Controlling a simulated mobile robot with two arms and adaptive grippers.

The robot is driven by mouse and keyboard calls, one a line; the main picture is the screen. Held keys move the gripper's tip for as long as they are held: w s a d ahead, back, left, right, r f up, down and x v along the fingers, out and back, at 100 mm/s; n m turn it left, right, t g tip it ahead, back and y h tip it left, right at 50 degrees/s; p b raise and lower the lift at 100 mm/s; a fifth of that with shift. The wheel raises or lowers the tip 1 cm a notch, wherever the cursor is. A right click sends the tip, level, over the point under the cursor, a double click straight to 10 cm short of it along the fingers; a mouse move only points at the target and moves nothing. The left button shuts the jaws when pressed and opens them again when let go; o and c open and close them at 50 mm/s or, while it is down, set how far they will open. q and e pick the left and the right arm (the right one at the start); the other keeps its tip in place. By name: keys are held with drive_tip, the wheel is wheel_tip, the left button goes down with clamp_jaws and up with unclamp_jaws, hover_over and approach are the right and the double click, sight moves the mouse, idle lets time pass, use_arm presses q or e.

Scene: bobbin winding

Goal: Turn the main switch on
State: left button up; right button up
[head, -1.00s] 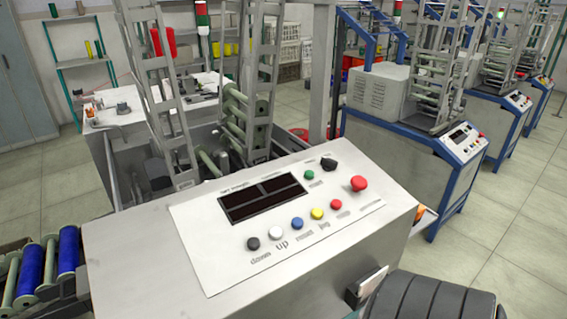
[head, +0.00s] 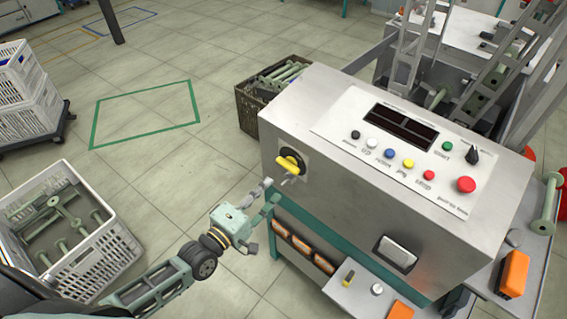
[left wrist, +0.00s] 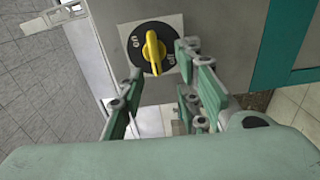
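The main switch (head: 291,162) is a yellow rotary knob on a black disc with a pale square plate, on the side face of the grey machine (head: 345,190). In the left wrist view the knob (left wrist: 153,51) stands roughly upright in the picture, with small upside-down white labels on the disc. I cannot tell which label it points at. My left gripper (head: 266,198) is open and empty, just below and in front of the switch. In the left wrist view its fingers (left wrist: 157,88) are spread below the knob, apart from it. My right gripper is not in view.
The machine's top panel has a dark display (head: 402,128), coloured buttons and a red stop button (head: 466,185). A white crate (head: 100,262) of green bobbins stands at the left, and a dark crate (head: 248,115) behind the machine. Open floor lies between them.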

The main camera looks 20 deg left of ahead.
sight(285, 168)
use_arm(q)
drive_tip(key=x, duration=0.4)
drive_tip(key=r+p+x, duration=0.1)
drive_tip(key=x, duration=0.1)
drive_tip(key=shift+w, duration=0.35)
drive_tip(key=shift+w+d, duration=0.25)
drive_tip(key=shift+w, duration=0.05)
drive_tip(key=shift+w+d+f, duration=0.1)
drive_tip(key=shift+w, duration=0.25)
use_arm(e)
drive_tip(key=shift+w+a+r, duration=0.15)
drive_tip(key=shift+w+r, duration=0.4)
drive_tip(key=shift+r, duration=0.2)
use_arm(q)
drive_tip(key=shift+c, duration=0.2)
clamp_jaws()
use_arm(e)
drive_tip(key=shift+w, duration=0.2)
